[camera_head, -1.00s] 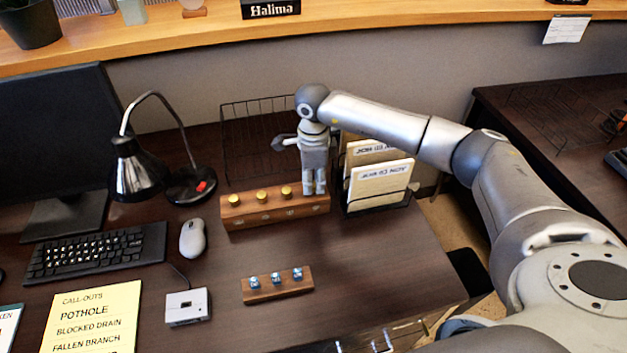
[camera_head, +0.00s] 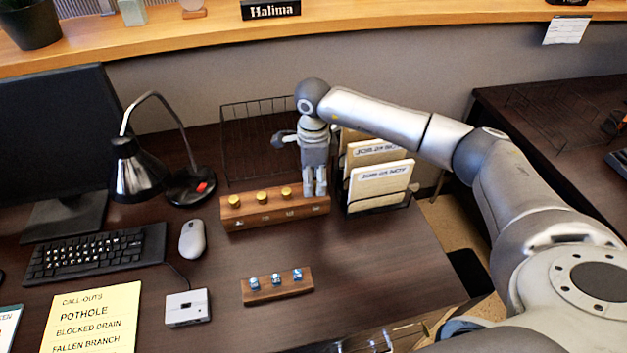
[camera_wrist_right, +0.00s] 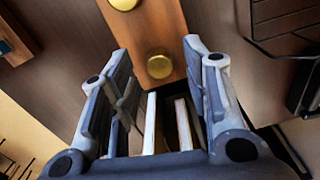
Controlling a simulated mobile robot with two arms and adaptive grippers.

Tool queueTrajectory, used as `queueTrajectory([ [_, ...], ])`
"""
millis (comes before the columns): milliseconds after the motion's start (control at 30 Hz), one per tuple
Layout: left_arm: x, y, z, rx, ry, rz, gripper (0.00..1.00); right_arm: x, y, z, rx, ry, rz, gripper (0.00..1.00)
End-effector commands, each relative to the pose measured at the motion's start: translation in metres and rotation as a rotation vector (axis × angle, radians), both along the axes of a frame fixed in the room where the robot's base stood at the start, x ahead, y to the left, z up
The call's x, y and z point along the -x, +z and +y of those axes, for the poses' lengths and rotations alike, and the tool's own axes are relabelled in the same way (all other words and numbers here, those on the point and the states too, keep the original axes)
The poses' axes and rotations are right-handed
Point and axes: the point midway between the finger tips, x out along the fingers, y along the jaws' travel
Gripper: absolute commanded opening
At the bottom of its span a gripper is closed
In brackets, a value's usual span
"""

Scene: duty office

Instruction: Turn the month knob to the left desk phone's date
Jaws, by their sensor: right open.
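A wooden block (camera_head: 250,219) with a row of brass knobs stands on the desk, and three knobs show in the head view. The rightmost of these is a brass knob (camera_head: 286,191) just left of my right gripper (camera_head: 315,190). My right gripper points down over the block's right end and hides what is there. In the right wrist view, the open fingers of my right gripper (camera_wrist_right: 157,48) have a brass knob (camera_wrist_right: 160,66) between them; I cannot tell whether they touch it. Which knob is for the month cannot be read. No desk phone shows. My left gripper is out of view.
A folder rack (camera_head: 380,207) stands close right of the block, with a wire tray (camera_head: 250,125) behind. A smaller block with blue knobs (camera_head: 277,290) lies in front. A lamp (camera_head: 140,170), mouse (camera_head: 192,238) and keyboard (camera_head: 95,255) are at left. The front right desk is clear.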

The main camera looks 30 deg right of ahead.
Motion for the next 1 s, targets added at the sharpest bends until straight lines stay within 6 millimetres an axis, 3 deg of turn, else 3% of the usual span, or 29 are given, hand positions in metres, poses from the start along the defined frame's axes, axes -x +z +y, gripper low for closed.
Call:
queueTrajectory([
  [300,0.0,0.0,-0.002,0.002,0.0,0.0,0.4,-0.002,0.067,0.0,-0.001,0.0,-0.006,0.43],
  [500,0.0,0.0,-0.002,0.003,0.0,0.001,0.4,-0.001,0.098,0.0,-0.001,0.0,-0.004,0.43],
  [700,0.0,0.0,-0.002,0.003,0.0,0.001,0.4,0.0,0.109,0.0,-0.001,0.0,-0.001,0.43],
  [1000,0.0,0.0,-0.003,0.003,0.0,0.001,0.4,0.0,0.109,0.0,-0.001,0.0,-0.001,0.43],
])
